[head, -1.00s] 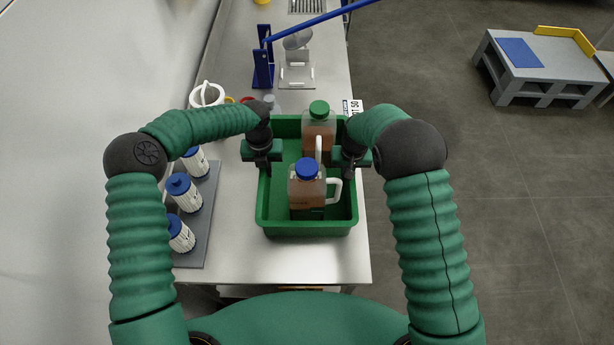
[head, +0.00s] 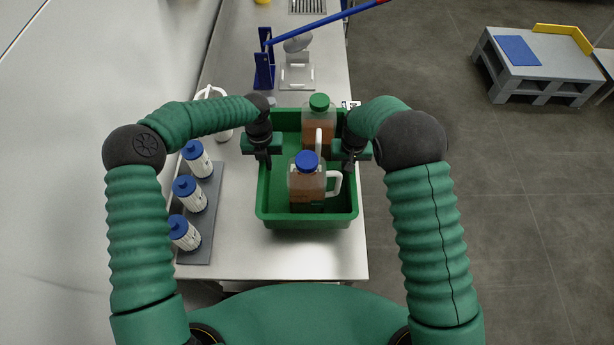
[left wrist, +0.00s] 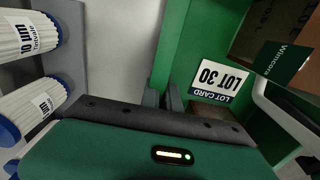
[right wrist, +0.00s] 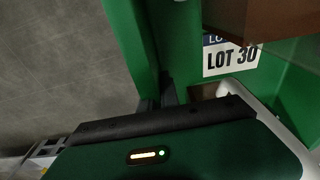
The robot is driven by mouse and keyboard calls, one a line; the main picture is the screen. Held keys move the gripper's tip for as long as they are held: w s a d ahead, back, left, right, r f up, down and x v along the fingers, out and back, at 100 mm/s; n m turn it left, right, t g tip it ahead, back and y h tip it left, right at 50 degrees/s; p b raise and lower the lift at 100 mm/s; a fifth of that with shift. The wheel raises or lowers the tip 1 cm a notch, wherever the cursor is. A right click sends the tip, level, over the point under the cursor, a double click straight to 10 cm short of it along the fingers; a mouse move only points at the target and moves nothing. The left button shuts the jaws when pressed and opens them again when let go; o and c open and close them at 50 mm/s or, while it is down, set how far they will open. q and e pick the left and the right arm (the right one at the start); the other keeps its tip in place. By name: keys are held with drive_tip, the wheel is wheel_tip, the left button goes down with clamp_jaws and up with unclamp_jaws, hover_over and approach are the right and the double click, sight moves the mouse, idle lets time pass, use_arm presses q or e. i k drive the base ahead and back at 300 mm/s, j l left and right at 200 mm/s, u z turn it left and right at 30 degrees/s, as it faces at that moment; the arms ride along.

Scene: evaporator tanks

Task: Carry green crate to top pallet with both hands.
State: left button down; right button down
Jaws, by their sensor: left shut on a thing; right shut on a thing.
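The green crate (head: 307,222) is in front of me over the steel counter, and whether it touches the counter is hard to tell. It holds a blue-capped jug (head: 307,180) and a green-capped jug (head: 319,125). My left gripper (head: 264,160) is shut on the crate's left wall, which also shows in the left wrist view (left wrist: 212,45). My right gripper (head: 350,162) is shut on the right wall, also in the right wrist view (right wrist: 130,45). A grey pallet (head: 545,72) with a blue mat (head: 518,52) and yellow edge piece stands at upper right.
Several blue-capped filters (head: 190,195) stand on a grey tray left of the crate. A white-handled container (head: 220,125) and a blue lever press (head: 264,65) are beyond it on the counter (head: 300,262). Open grey floor (head: 500,200) lies to the right.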

sight(562, 56)
drive_tip(key=k, duration=0.25)
drive_tip(key=k+z, duration=0.4)
drive_tip(key=z, duration=1.35)
drive_tip(key=i+l+z, duration=0.5)
drive_tip(key=i, duration=0.2)
drive_tip(key=i+l+u, duration=0.15)
drive_tip(key=i, duration=0.35)
drive_tip(key=i+l+u, duration=0.15)
drive_tip(key=i, duration=0.4)
drive_tip(key=i+u, duration=0.2)
drive_tip(key=i, duration=0.45)
drive_tip(key=i+l+u, duration=0.1)
drive_tip(key=i+u, duration=0.15)
drive_tip(key=i, duration=1.95)
drive_tip(key=i+u, duration=0.1)
drive_tip(key=i, duration=1.35)
